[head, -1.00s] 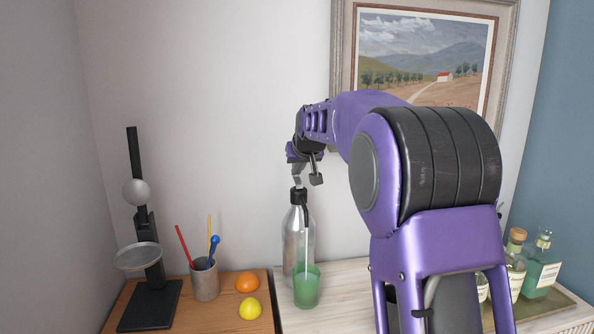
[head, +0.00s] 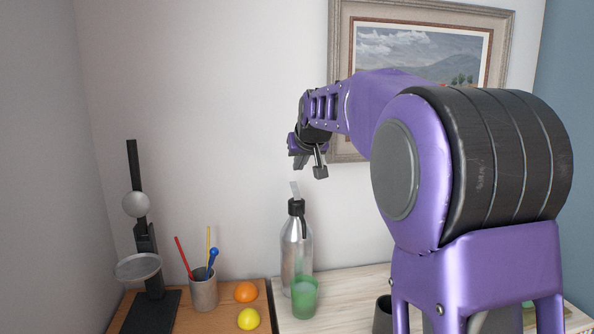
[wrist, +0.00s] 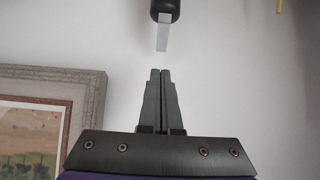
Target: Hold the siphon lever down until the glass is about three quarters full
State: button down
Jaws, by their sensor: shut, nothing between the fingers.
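The siphon (head: 297,250) is a silvery bottle with a black head, upright on the pale counter. Its light grey lever (head: 295,189) sticks up from the head. The green glass (head: 305,297) stands in front of the siphon, close to the spout; its fill level is hard to read. My gripper (head: 299,164) is above the lever, apart from it. In the wrist view my gripper (wrist: 160,72) is shut and empty, its tips pointing toward the lever (wrist: 162,38) with a gap between them. The black siphon head (wrist: 165,10) shows beyond.
At left on a wooden board are a black stand with a round dish (head: 138,267), a cup of sticks (head: 203,291), an orange (head: 246,292) and a lemon (head: 248,319). A framed painting (head: 337,60) hangs behind my arm. My arm hides much of the right counter.

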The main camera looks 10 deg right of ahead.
jog(key=s+f+v, duration=0.1)
jog(key=v, duration=0.5)
jog(key=shift+s+r, duration=0.15)
dwell(0.4)
